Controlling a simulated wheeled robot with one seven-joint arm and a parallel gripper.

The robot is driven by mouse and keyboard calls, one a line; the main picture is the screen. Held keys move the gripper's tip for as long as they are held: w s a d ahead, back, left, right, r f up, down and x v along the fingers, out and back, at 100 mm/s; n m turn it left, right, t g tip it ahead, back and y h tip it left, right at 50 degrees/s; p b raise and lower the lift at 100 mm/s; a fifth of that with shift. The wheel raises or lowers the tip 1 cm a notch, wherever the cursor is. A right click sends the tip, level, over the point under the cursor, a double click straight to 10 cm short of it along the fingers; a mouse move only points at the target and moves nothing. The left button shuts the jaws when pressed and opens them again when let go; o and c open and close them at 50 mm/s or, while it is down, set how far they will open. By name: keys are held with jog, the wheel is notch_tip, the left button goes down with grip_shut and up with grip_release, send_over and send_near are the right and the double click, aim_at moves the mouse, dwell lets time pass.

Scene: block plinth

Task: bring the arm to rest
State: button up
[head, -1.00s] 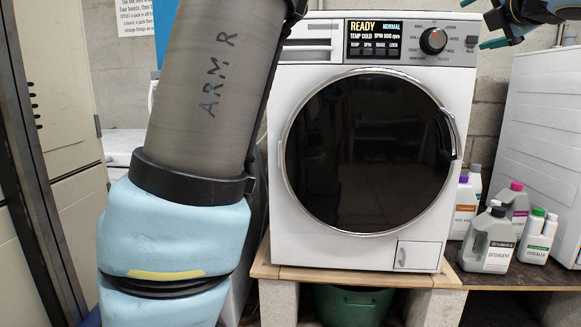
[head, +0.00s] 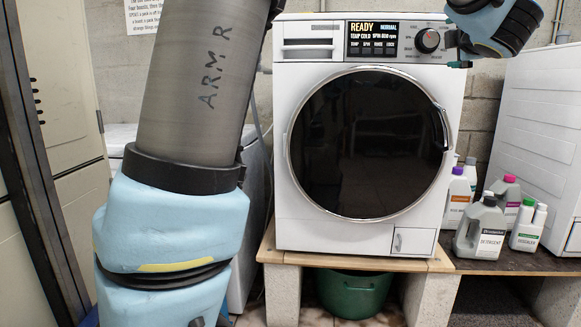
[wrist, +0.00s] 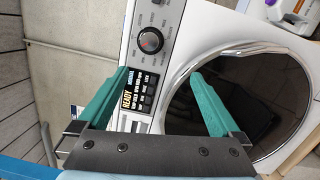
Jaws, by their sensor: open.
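My gripper (wrist: 155,100) is open and empty in the wrist view, its two green fingers apart in front of the washing machine (wrist: 180,30). In the head view my gripper (head: 458,52) is at the upper right, partly hidden behind my wrist, near the dial of the washing machine (head: 275,150). The machine's round door (head: 368,145) looks shut. Its display reads READY, NORMAL, TEMP COLD. My arm's grey and pale blue links fill the left of the head view.
The machine stands on a wooden board (head: 355,262) over concrete blocks, with a green tub (head: 354,295) beneath. To its right are several bottles, among them a grey detergent jug (head: 482,232), and a white appliance (head: 540,150). A grey locker (head: 70,160) is at the left.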

jog(key=w+a+f+m+g, duration=0.2)
jog(key=a+f+m+g, duration=0.2)
jog(key=a+f+m, duration=0.55)
jog(key=w+a+f+m+g, duration=0.35)
jog(key=a+f, duration=0.65)
jog(key=f, duration=0.6)
jog(key=s+a+f+m+g+y, duration=0.2)
jog(key=s+a+f+g, duration=0.2)
jog(key=s+a+f, duration=0.6)
jog(key=s+a+f+m+g+y, duration=0.2)
jog(key=s+a+f+m+g, duration=0.15)
jog(key=s+a+f, duration=0.6)
notch_tip(320, 180, up, 25)
jog(key=a+g+p, duration=0.1)
jog(key=a+p, duration=0.1)
jog(key=p, duration=2.1)
jog(key=shift+a+r+y, duration=0.2)
jog(key=shift+a+y, duration=0.1)
jog(key=shift+a, duration=0.05)
jog(key=shift+n, duration=0.25)
